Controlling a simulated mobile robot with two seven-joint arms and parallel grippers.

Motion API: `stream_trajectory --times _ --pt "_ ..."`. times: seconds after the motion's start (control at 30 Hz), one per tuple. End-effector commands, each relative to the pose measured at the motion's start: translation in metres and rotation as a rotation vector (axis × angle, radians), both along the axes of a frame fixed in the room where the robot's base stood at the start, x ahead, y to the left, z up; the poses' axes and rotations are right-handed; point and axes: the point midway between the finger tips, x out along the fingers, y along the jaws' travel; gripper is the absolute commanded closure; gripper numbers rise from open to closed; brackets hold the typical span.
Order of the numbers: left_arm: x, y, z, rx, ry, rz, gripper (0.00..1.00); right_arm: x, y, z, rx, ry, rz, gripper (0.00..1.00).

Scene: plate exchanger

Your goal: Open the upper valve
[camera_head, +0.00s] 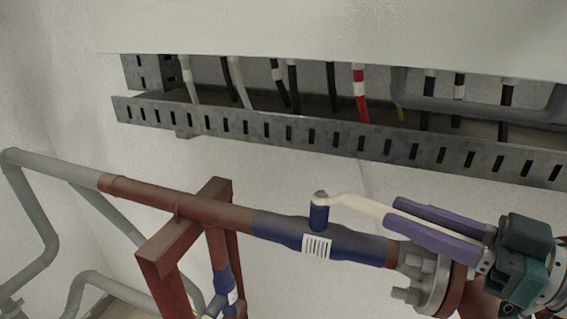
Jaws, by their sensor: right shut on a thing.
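The upper valve (335,240) is a blue body in the red-brown horizontal pipe, with a short blue stem and a white label. Its cream lever (352,204) runs from the stem top to the right, roughly along the pipe. My right gripper (412,219) comes in from the right with two purple fingers. A lower blue valve (222,290) sits on the vertical pipe at the bottom, partly cut off. My left gripper is not in view.
A red-brown frame (160,262) supports the pipe at left. A bolted flange (428,280) sits just below my right gripper. A slotted metal cable tray (290,130) with hanging cables crosses above. Grey pipes (55,165) run at far left.

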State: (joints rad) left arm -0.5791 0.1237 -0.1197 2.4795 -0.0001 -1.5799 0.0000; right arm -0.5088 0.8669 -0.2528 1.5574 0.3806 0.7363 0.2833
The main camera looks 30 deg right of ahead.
Motion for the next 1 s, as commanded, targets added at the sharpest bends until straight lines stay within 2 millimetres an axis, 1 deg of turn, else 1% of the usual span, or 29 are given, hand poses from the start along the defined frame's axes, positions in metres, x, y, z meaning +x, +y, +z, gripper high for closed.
stream_trajectory --times 0.03,0.23,0.7,0.73,0.97,1.0 --pt "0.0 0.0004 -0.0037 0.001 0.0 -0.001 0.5 -0.0006 -0.0029 -0.0019 -0.005 -0.001 0.015 1.0" --pt "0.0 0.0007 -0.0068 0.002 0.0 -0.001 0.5 -0.002 -0.0093 -0.0006 -0.001 -0.002 0.044 1.0" --pt "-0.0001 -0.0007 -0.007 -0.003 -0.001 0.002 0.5 -0.0021 -0.0107 0.0004 0.0 -0.003 0.051 1.0" --pt "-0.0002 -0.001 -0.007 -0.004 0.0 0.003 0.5 -0.0021 -0.0107 0.0004 0.0 -0.003 0.051 0.66" --pt "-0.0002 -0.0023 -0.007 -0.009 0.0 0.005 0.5 -0.0021 -0.0109 0.0002 0.0 -0.002 0.05 0.4" --pt "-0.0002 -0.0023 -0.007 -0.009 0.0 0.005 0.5 -0.0021 -0.0109 0.0001 0.0 -0.002 0.05 0.39"
